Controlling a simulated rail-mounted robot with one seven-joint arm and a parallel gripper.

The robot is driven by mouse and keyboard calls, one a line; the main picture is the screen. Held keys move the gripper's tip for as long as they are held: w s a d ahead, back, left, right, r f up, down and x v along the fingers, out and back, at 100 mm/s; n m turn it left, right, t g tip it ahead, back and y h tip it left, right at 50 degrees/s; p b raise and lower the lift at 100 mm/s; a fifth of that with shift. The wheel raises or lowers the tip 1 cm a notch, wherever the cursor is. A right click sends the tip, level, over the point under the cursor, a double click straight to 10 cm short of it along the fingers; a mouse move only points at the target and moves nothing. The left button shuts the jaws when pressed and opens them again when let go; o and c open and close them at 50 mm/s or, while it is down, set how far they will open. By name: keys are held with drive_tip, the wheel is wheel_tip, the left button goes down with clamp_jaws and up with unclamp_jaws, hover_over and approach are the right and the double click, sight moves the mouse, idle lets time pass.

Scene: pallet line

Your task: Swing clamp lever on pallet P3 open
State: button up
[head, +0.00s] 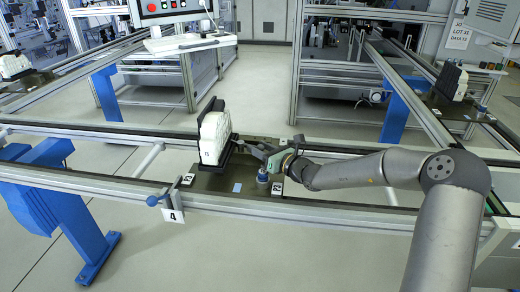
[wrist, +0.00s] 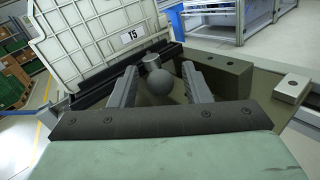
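The pallet (head: 222,184) is a dark plate on the near conveyor, carrying a white casting (head: 213,136) against a black upright fixture. The casting also shows in the wrist view, labelled T5 (wrist: 88,48). A grey ball knob (wrist: 174,88), apparently the end of the clamp lever, lies in front of the casting in the wrist view. My gripper (head: 256,149) reaches in from the right, low over the pallet. In the wrist view its fingers (wrist: 160,78) are apart, one on each side of the knob, with visible gaps. The knob is hidden in the head view.
A blue-topped round post (head: 262,176) stands on the pallet just below my gripper. A blue ball handle (head: 153,200) and a tag marked 4 (head: 173,216) are on the front rail. Another loaded pallet (head: 449,103) stands at the right. A dark block (wrist: 226,75) is right of my fingers.

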drive_tip(key=b+v, duration=0.1)
drive_tip(key=v, duration=1.6)
drive_tip(key=shift+s+d+b, duration=0.1)
drive_tip(key=shift+d+b, duration=0.05)
drive_tip(key=shift+b, duration=0.25)
